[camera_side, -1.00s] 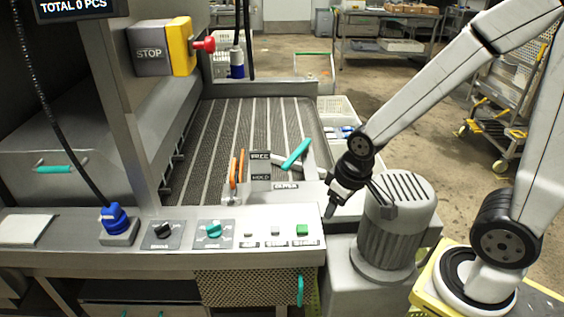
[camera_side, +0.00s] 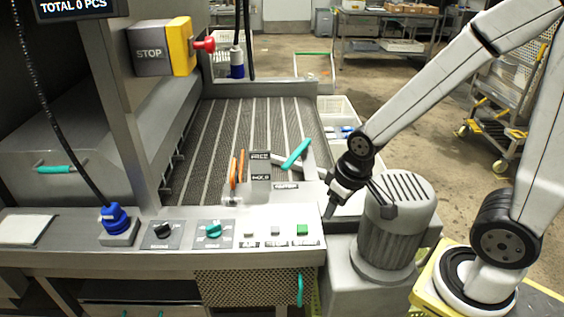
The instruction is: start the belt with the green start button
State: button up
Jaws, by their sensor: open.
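A teal-handled lever (camera_side: 296,154) and orange-handled tools (camera_side: 236,169) stand behind the buttons. Two rotary knobs (camera_side: 212,230) and a blue connector (camera_side: 114,217) are further left. A grey motor (camera_side: 396,225) stands right of the panel. A red stop button (camera_side: 204,45) is above.

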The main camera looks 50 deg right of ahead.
grip_shut()
dwell(1.9)
